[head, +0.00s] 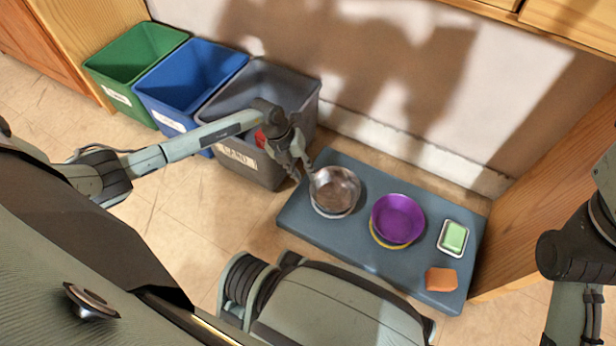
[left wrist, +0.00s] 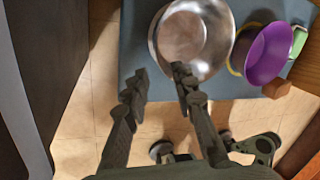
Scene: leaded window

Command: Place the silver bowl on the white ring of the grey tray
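The silver bowl (head: 335,188) is upright at the left end of the grey tray (head: 285,218). A pale edge shows just below the bowl, perhaps the white ring; the bowl hides most of it, and I cannot tell whether the bowl rests flat on it. My left gripper (head: 302,172) is beside the bowl's left rim. In the left wrist view the silver bowl (left wrist: 190,38) lies beyond the fingertips of my left gripper (left wrist: 159,78). The fingers are apart with nothing between them, and one tip is close to the rim. My right gripper is out of view.
A purple bowl (head: 398,217) sits over a yellow ring (head: 378,239) on the tray. A green block in a small dish (head: 453,239) and an orange block (head: 441,280) are at its right end. Green (head: 135,58), blue (head: 190,80) and grey (head: 262,95) bins stand left.

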